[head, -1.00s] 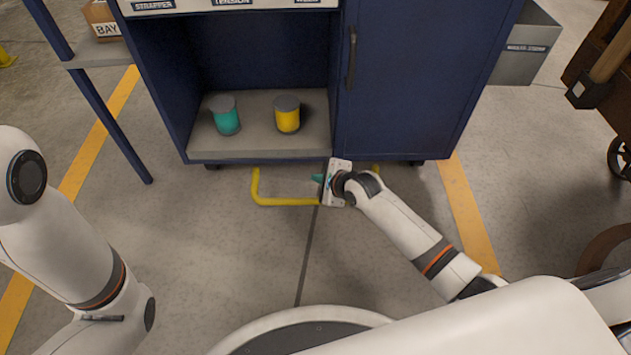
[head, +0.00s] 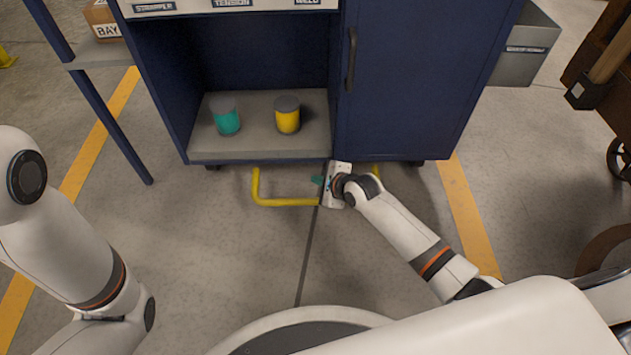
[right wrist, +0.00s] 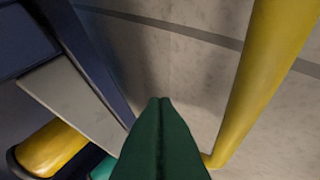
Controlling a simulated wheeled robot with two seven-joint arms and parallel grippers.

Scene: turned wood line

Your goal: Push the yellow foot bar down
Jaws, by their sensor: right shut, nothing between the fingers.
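The yellow foot bar (head: 288,202) is a low U-shaped tube in front of the blue cabinet's base, just above the floor. Its right part is hidden behind my right gripper, and a short piece shows beyond. In the right wrist view the bar (right wrist: 262,75) runs along the right side. My right gripper (head: 318,181) is over the bar's middle, pointing left, with green fingers. The fingers (right wrist: 160,105) are pressed together and empty. I cannot tell whether they touch the bar. My left arm shows at the left, but its gripper is out of view.
The blue cabinet (head: 400,90) stands right behind the bar. Its open shelf (head: 255,145) holds a teal can (head: 226,118) and a yellow can (head: 287,115). A grey bin (head: 520,50) is at the right. The floor in front is clear.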

